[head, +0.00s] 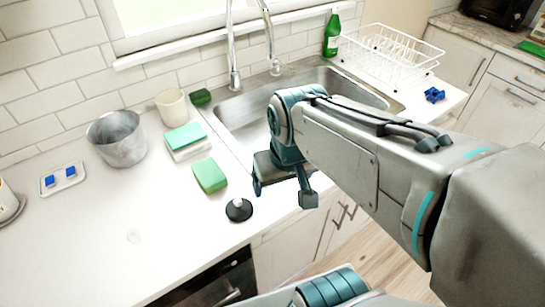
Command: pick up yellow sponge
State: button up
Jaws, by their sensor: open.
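No plainly yellow sponge shows in the head view. A green block that looks like a sponge (210,175) lies flat on the white counter, left of the sink; its side is a lighter green. Behind it, a teal-topped block, perhaps another sponge (185,138), lies on a pale block. My gripper (282,193) is open and empty, pointing down near the sink's front left edge. It is to the right of the green block and apart from it. The arm hides part of the sink.
A grey metal pot (117,139), a cream cup (173,106) and a tray with blue items (62,178) stand to the left.

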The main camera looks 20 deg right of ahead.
aim_at(209, 175)
jog(key=k, duration=1)
jog(key=u, duration=1.2)
jog(key=i, duration=0.9)
jog(key=z, duration=1.25)
